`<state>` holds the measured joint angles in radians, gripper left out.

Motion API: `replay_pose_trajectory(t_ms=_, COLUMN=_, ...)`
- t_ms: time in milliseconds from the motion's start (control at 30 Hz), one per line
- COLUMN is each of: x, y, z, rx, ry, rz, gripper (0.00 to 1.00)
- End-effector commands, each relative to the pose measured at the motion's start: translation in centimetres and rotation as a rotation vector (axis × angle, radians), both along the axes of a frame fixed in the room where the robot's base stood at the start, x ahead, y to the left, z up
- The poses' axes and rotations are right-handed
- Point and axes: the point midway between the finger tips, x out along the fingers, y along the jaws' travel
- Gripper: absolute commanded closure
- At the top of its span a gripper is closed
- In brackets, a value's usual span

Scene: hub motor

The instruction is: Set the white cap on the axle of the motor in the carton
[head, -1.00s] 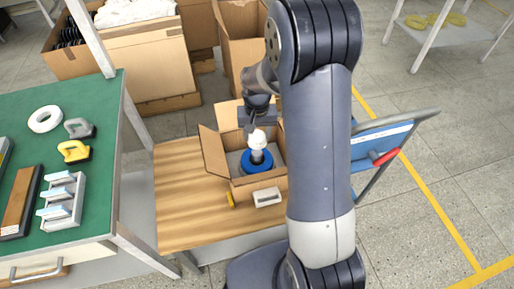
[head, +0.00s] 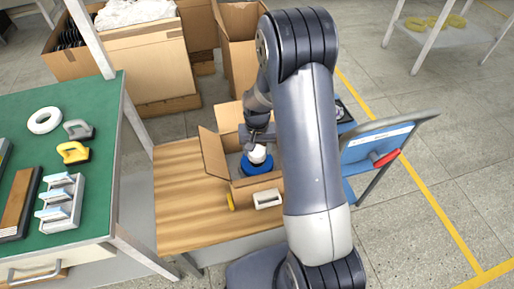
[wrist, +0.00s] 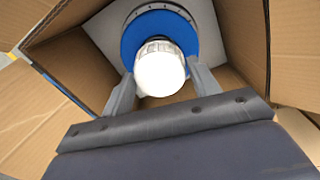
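The white cap (wrist: 160,74) sits between the two fingers of my gripper (wrist: 161,74) in the wrist view, both fingertips against its sides. In the head view the cap (head: 257,154) is inside the carton (head: 216,155), directly over the blue motor (head: 257,169). My gripper (head: 258,140) reaches down over it. In the wrist view the motor's blue face (wrist: 131,42) shows behind the cap. The cap and gripper hide the axle, so I cannot tell whether the cap is seated on it.
The open carton flaps (head: 213,152) stand close around my gripper. A wooden surface (head: 185,205) carries the carton, a pale block (head: 267,199) and a small yellow item (head: 231,201). A green bench (head: 95,110) is at left, a blue cart (head: 375,147) at right.

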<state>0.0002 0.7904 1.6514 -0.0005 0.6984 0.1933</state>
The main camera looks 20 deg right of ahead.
Motion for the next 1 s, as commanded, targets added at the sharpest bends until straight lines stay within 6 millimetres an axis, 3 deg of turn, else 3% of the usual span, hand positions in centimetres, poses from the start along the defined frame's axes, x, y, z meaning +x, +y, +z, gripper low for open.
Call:
replay_pose_trajectory(t_ms=200, x=0.0, y=0.0, z=0.0, rx=0.000, ry=0.000, rz=0.000, gripper=0.26)
replay_pose_trajectory(t_ms=567, x=0.1, y=0.0, z=1.0, rx=0.000, ry=-0.003, rz=0.000, gripper=0.26)
replay_pose_trajectory(t_ms=1000, x=0.1, y=0.0, z=9.8, rx=0.000, ry=-0.005, rz=0.000, gripper=0.26)
